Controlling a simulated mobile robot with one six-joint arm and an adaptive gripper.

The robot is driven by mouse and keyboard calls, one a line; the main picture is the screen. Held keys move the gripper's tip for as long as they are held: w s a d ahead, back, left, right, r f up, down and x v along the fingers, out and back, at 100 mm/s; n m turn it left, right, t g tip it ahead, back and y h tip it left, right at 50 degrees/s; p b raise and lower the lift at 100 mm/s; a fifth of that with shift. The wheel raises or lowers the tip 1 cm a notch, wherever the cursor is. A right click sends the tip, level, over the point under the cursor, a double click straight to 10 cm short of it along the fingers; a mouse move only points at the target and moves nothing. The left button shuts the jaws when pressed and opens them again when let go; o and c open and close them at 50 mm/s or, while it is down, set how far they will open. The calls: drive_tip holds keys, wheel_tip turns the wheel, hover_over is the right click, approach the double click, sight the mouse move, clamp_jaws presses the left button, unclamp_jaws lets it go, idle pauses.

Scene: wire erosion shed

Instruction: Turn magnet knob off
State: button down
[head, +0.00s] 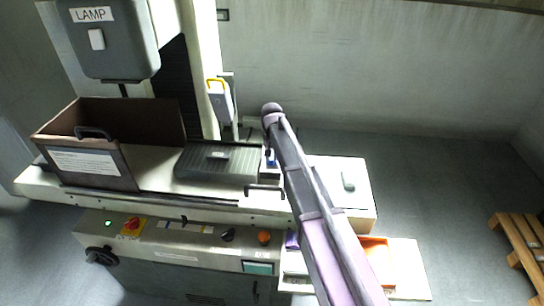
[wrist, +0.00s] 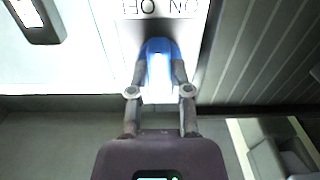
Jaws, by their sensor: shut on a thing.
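The blue magnet knob (wrist: 158,48) sits below an upside-down ON/OFF label (wrist: 168,8) in the wrist view. My gripper (wrist: 160,72) has one finger on each side of the knob and is shut on it. In the head view only a small bit of blue, the knob (head: 270,157), shows beside my arm. The arm hides most of the gripper there. The knob is at the right end of the dark ribbed plate (head: 215,160), which also shows in the wrist view (wrist: 262,50). The knob's exact angle is hard to tell.
An open brown box (head: 90,165) with a handle stands left of the plate. A grey lamp box (head: 110,45) hangs above it. A wooden pallet (head: 522,245) lies on the floor at right.

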drive_tip(key=shift+n, duration=0.4)
drive_tip(key=n, duration=0.7)
drive_tip(key=shift+n, duration=0.3)
drive_tip(key=shift+s, duration=0.1)
drive_tip(key=c, duration=0.6)
unclamp_jaws()
drive_tip(key=shift+o, duration=0.2)
